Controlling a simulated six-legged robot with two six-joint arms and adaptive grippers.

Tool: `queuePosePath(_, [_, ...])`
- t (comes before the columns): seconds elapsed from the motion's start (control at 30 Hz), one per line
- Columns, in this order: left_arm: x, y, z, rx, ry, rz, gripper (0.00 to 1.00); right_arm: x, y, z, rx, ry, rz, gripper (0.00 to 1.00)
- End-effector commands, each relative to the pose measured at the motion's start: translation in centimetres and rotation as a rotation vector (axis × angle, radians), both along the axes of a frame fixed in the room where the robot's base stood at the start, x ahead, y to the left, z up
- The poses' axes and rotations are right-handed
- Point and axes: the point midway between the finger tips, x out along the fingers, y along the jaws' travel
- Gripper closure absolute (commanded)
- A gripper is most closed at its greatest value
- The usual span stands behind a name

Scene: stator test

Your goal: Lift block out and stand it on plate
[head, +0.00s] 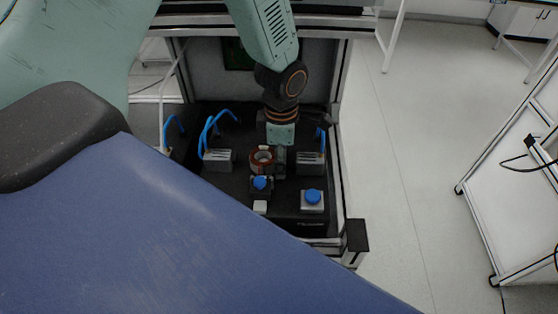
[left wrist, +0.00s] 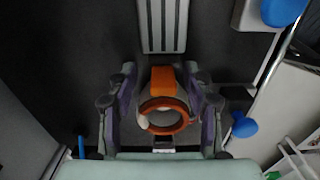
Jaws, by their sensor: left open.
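A copper-orange ring-shaped part (head: 262,158) sits on the dark bench in the head view. In the left wrist view this ring part (left wrist: 165,112) lies between the fingers of my left gripper (left wrist: 160,90), which is open with one finger on each side. I cannot tell whether the fingers touch it. In the head view my left gripper (head: 279,160) points down beside the ring and is partly hidden by its own wrist. A grey slotted piece (left wrist: 162,25) shows beyond the fingertips in the left wrist view. I cannot tell for sure which piece is the block or the plate. My right gripper is out of view.
Two grey blocks (head: 218,160) (head: 311,164) flank the ring, with blue hoses (head: 208,131) around them. Two blue buttons (head: 261,183) (head: 313,196) stand in front. A metal frame post (head: 345,185) bounds the bench at right.

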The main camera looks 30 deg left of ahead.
Motion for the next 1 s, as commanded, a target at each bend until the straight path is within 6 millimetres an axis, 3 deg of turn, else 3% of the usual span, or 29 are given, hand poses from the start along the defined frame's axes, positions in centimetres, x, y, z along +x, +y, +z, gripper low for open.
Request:
queuePosePath(0.2, [0.14, 0.08, -0.01, 0.000, 0.000, 0.000, 0.50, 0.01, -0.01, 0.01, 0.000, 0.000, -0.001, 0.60])
queuePosePath(0.67, [0.16, 0.11, 0.00, 0.000, 0.000, -0.001, 0.89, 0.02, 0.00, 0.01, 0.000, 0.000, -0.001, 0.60])
queuePosePath(1.0, [0.15, 0.09, 0.05, 0.000, 0.000, -0.001, 0.90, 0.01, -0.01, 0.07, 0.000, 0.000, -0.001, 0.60])
